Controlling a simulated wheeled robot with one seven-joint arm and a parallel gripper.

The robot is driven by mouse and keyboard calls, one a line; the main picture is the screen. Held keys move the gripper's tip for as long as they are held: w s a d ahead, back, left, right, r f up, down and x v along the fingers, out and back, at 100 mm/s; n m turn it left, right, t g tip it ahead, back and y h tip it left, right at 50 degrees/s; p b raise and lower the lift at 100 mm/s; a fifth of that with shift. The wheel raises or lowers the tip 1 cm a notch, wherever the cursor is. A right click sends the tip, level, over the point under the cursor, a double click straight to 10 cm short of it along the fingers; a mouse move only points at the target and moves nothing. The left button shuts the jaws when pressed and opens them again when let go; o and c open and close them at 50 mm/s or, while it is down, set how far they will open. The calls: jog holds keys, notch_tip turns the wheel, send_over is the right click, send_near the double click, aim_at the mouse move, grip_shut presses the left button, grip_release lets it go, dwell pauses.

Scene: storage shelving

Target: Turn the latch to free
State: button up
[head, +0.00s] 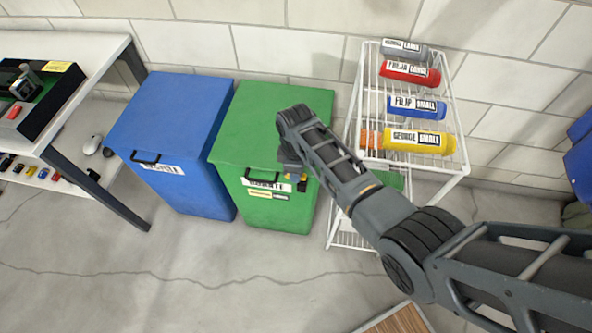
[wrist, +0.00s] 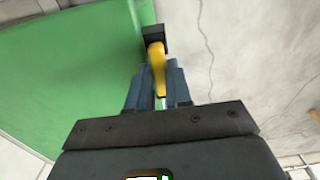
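The latch is a yellow lever (wrist: 157,67) on a black mount (wrist: 154,34), by the edge of the green bin (wrist: 75,70) in the wrist view. My gripper (wrist: 158,80) has its two blue-grey fingers close together on either side of the lever, and they look shut on it. In the head view the green bin (head: 262,125) stands against the wall, with my gripper (head: 290,178) at its front right. The rest of the latch is hidden by my arm.
A blue bin (head: 175,125) stands left of the green one. A white wire rack (head: 462,170) with several coloured bottles stands to the right, close to my arm. A table (head: 110,50) is at far left.

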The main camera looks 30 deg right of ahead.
jog(key=o, duration=0.4)
jog(key=shift+r, duration=0.15)
notch_tip(320, 180, up, 8)
jog(key=shift+f+p, duration=0.2)
jog(key=shift+p, duration=0.15)
dwell(0.4)
